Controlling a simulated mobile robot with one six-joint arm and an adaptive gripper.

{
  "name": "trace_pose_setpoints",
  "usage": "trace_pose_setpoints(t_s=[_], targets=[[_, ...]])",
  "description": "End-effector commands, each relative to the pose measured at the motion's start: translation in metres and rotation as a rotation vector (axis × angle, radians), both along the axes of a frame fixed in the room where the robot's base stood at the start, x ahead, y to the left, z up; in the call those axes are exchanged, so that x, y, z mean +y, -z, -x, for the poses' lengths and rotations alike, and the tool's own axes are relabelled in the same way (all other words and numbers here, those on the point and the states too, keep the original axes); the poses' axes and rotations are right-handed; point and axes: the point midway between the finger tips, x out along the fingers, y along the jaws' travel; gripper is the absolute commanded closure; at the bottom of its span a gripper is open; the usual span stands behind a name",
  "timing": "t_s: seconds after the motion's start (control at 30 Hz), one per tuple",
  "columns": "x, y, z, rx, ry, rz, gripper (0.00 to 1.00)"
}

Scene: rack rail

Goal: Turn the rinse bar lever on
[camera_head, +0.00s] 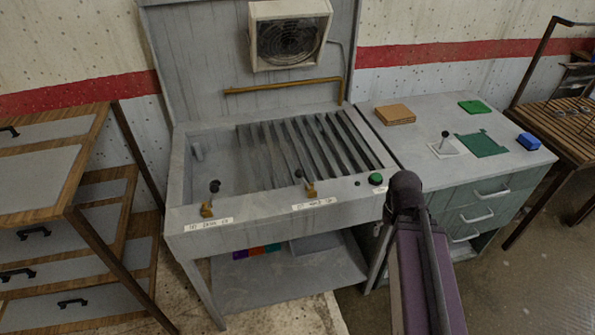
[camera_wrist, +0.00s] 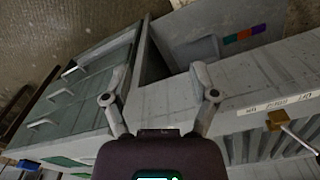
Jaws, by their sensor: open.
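Two small levers with brass bases and dark knobs stand on the front ledge of the grey rack basin (camera_head: 350,211): a left lever (camera_head: 208,208) and a right lever (camera_head: 310,188). Each has a white label below it, too small to read surely, so I cannot tell which is the rinse bar lever. One brass-based lever (camera_wrist: 275,120) shows at the right edge of the wrist view, beside a label. My gripper (camera_wrist: 160,97) is open and empty, its fingers apart over the basin's front edge, with that lever outside them. In the head view my arm hides the gripper.
A brass pipe (camera_head: 285,85) runs along the basin's back panel under a fan (camera_head: 289,36). A green button (camera_head: 376,179) is on the ledge near my arm. A counter with drawers (camera_head: 490,190) stands right, a wooden drawer unit (camera_head: 45,165) left.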

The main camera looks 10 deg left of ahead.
Motion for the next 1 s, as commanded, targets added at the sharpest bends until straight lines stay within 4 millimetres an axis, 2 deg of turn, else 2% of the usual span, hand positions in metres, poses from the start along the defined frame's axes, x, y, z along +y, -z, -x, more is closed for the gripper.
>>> trace_pose_setpoints(t_s=[0.47,0.63,0.87,1.0], targets=[[0.000,0.000,0.000,0.000,-0.001,0.000,0.24],[0.006,-0.008,-0.007,-0.001,-0.037,0.001,0.24],[0.035,-0.037,-0.037,-0.008,-0.217,0.005,0.24],[0.067,-0.063,-0.062,-0.013,-0.393,0.010,0.24]])
